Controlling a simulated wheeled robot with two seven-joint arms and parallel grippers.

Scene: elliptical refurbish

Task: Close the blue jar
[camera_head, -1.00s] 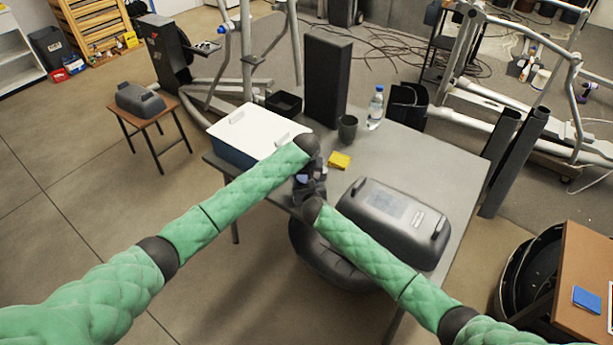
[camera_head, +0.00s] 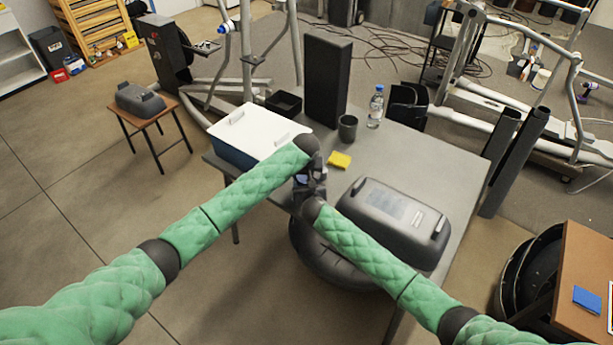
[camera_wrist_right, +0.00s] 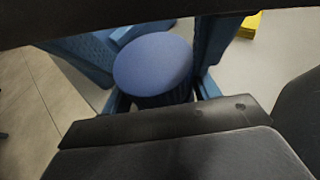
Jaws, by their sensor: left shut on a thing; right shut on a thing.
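The blue jar (camera_wrist_right: 153,63) shows in the right wrist view as a round, blue, flat top above a dark ribbed part. Blue gripper fingers stand on both sides of it. In the head view my left gripper (camera_head: 303,179) and right gripper (camera_head: 316,190) meet close together above the front edge of the table, and the jar is mostly hidden between them. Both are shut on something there. I cannot tell clearly which part of the jar each one holds, or whether the blue top is a lid seated on the body.
The grey table (camera_head: 430,165) holds a white-lidded blue box (camera_head: 235,152), a yellow sponge (camera_head: 339,160), a dark cup (camera_head: 347,128), a water bottle (camera_head: 376,107), a tall black block (camera_head: 327,80) and a dark grey case (camera_head: 395,222). A black round seat (camera_head: 335,265) is below the front edge.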

